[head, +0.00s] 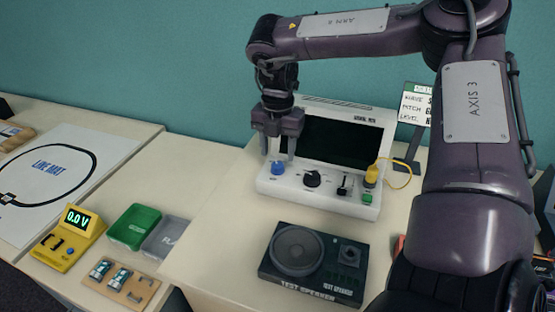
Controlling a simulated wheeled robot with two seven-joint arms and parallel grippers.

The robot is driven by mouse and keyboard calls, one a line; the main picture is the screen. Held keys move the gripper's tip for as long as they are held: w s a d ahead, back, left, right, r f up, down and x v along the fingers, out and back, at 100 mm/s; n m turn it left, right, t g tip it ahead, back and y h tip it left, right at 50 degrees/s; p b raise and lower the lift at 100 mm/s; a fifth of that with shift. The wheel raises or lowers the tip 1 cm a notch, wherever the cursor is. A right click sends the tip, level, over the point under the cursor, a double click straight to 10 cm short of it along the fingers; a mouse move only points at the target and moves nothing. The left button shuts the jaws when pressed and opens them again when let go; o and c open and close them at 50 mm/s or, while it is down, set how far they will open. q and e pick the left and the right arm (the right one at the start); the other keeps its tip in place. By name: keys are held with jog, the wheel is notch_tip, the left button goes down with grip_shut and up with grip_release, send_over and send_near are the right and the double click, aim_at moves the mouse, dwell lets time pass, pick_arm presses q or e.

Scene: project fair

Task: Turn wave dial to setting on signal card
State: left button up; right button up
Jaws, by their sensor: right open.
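A white signal box (325,196) with a dark screen (330,139) stands on the table by the wall. Its front panel carries a blue knob (278,168), a black knob (312,179) and a black slider (345,184). The labels are too small to tell which one is the wave dial. My right gripper (278,155) points down over the blue knob, open, with its fingers apart on either side; I cannot tell whether they touch it. The signal card (414,106) shows WAVE, PITCH and LEVEL lines; my right arm hides their settings. My left gripper is not in view.
A yellow plug (372,174) with a cable and a green button (367,198) are on the panel's right. A black test speaker (313,265) lies in front. A yellow meter (68,238), green bin (134,227) and grey bin (166,238) stand at left.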

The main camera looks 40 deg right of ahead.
aim_at(278, 164)
jog(key=shift+f, duration=1.9)
jog(key=c, duration=1)
jog(key=shift+o, duration=0.2)
